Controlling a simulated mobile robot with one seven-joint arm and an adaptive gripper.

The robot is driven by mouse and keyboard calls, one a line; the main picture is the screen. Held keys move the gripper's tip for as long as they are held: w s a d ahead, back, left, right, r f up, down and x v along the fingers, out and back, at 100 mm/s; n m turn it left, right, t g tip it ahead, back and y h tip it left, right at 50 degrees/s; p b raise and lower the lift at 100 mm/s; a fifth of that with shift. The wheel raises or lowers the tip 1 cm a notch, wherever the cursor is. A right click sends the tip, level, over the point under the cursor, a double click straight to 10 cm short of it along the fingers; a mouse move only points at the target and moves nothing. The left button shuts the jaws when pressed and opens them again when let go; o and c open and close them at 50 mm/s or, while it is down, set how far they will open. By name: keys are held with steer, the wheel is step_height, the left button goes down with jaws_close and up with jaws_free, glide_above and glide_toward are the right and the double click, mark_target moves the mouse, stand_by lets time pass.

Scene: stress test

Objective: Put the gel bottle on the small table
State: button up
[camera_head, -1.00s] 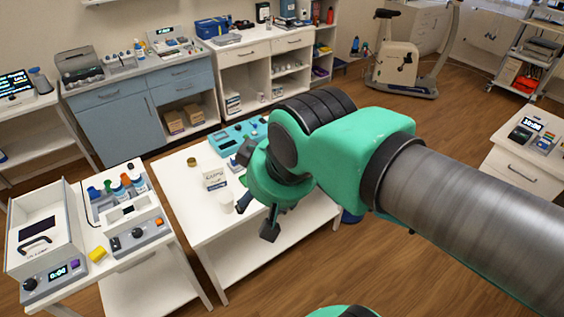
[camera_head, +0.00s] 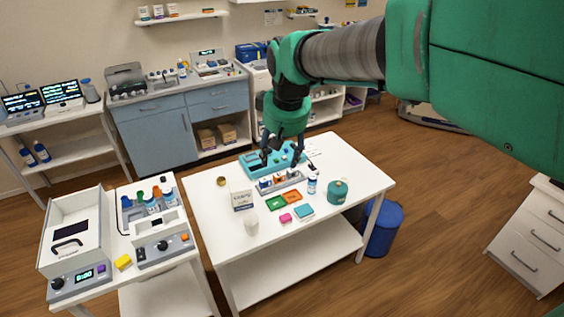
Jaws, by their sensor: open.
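My gripper (camera_head: 281,156) is open and points down over the back of a white table (camera_head: 222,263). A white bottle with a blue label (camera_head: 312,183) stands upright on this table, to the right of the rack and apart from the gripper. Which bottle is the gel bottle I cannot tell, as labels are too small. Several capped bottles (camera_head: 157,195) also stand in the device on the left table (camera_head: 114,229).
The white table also bears a white box (camera_head: 242,201), a white cup (camera_head: 251,225), a green canister (camera_head: 338,192) and small coloured blocks (camera_head: 304,211). A blue bin (camera_head: 382,230) stands at its right. Its front left is clear. A drawer cabinet (camera_head: 534,235) is at the right.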

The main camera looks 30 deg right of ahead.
steer(key=w+d+f+g, duration=0.1)
steer(key=w+d+f, duration=0.3)
steer(key=w+d, duration=0.45)
steer(key=g+p, duration=0.2)
steer(key=g, duration=0.1)
glide_above(312, 182)
steer(key=w+d, duration=0.2)
step_height(312, 182, down, 26)
steer(key=shift+a+r+n+y, duration=0.15)
steer(key=shift+a+n+y, duration=0.1)
steer(key=shift+n+y, duration=0.05)
steer(key=shift+f+b, duration=0.7)
steer(key=shift+f, duration=3.6)
steer(key=shift+s+f+b, duration=0.15)
steer(key=shift+f+b, duration=0.45)
steer(key=shift+f, duration=2)
